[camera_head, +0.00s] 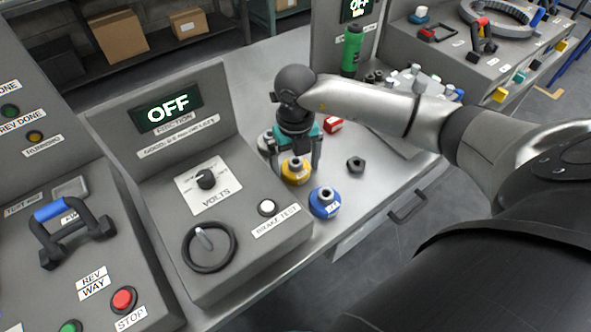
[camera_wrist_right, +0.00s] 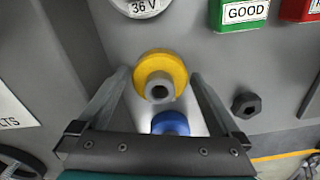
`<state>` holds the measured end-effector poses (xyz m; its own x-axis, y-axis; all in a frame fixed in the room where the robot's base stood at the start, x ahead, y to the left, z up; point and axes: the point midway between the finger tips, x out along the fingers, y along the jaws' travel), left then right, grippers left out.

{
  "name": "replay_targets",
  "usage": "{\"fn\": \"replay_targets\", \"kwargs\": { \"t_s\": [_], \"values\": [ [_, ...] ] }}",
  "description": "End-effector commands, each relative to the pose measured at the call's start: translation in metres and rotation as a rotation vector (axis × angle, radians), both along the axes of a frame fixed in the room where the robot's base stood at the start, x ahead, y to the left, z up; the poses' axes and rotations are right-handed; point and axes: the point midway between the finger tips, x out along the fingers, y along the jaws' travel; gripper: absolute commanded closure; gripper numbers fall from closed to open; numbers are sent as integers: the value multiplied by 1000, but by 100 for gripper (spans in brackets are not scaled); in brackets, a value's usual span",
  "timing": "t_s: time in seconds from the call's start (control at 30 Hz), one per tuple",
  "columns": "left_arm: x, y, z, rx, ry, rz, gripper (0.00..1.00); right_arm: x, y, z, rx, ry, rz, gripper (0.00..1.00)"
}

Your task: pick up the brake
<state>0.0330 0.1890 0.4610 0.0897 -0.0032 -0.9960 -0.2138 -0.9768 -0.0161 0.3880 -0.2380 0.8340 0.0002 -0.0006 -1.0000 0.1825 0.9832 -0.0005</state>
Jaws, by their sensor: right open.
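Several round brake-like parts with grey hubs stand on the bench, and I cannot tell which one the task means. The yellow one (camera_head: 295,175) is between the fingers of my right gripper (camera_head: 296,172). In the wrist view the yellow part (camera_wrist_right: 161,72) shows between the open fingertips (camera_wrist_right: 161,75), with a gap on each side. A blue one (camera_head: 325,204) stands nearer the front edge; in the wrist view it (camera_wrist_right: 170,124) is partly hidden by the gripper. A pale one marked 36 V (camera_wrist_right: 142,6) is behind. My left gripper is not in view.
The brake test console (camera_head: 240,232) with its OFF display stands just left. A black hex nut (camera_head: 356,165) lies to the right. A green GOOD box (camera_wrist_right: 240,12) and a red box (camera_wrist_right: 299,9) are behind. A green bottle (camera_head: 351,50) stands farther back.

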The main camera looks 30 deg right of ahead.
Motion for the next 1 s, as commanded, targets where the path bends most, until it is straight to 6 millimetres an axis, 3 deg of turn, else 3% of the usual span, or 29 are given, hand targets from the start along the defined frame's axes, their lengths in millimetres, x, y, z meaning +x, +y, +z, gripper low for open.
{"fn": "replay_targets", "kwargs": {
  "t_s": [0.17, 1.0],
  "values": [
    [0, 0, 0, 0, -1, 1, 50, 0, 0, 0, 0, 0, 0, 0],
    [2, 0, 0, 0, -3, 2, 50, 0, 0, 1, 0, 0, 0, 93]
  ]
}}
